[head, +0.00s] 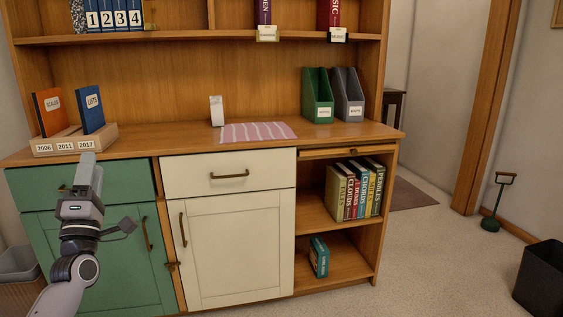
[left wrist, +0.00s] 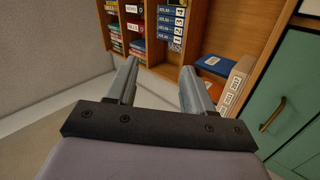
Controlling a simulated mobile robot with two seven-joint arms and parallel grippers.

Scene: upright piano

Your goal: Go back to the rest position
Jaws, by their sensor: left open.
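My left gripper (head: 89,172) is raised in front of the green cabinet at the left of the head view, near the counter's front edge. In the left wrist view its two fingers (left wrist: 160,85) stand apart with nothing between them. The wooden holder (head: 75,141) labelled 2006, 2011 and 2017 stands on the counter just behind it in the head view. An orange book (head: 49,112) and a blue book (head: 90,108) stand in that holder. The holder also shows at the right in the left wrist view (left wrist: 237,85). My right gripper is in neither view.
A striped cloth (head: 257,132) and a small white stand (head: 217,111) are on the counter (head: 180,143). Green (head: 317,95) and grey (head: 348,94) file holders stand at its right. A dark bin (head: 541,278) stands at the lower right. The floor (head: 430,255) between is clear.

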